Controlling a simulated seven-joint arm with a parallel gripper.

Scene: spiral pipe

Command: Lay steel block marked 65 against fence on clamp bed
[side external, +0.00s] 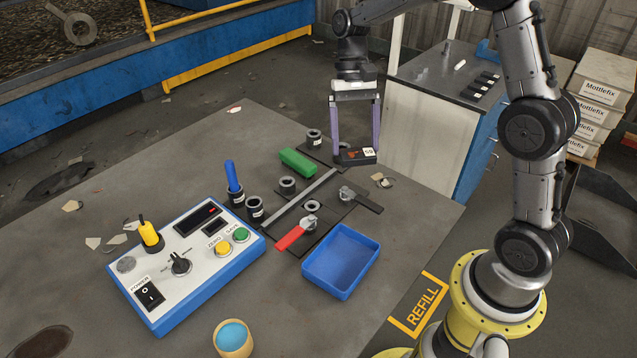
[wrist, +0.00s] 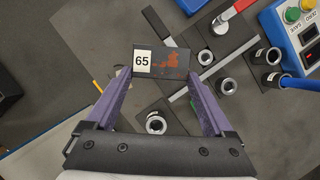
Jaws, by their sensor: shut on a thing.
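My gripper (side external: 357,150) is shut on a dark steel block (side external: 352,158) with a white label and a reddish patch. In the wrist view the label on the block (wrist: 172,63) reads 65, and the purple fingers hold it by its two ends. The clamp bed (side external: 330,213) is a set of dark plates on the table, with a long grey bar, the fence (side external: 308,198), running across it. The block is beyond the far end of the bed in the side view, apart from the fence. Its exact height is unclear.
A red-handled clamp (side external: 297,233) and a black-handled clamp (side external: 362,200) flank the bed. Several dark rings (side external: 287,185), a green block (side external: 297,161) and a blue tray (side external: 341,262) are close by.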

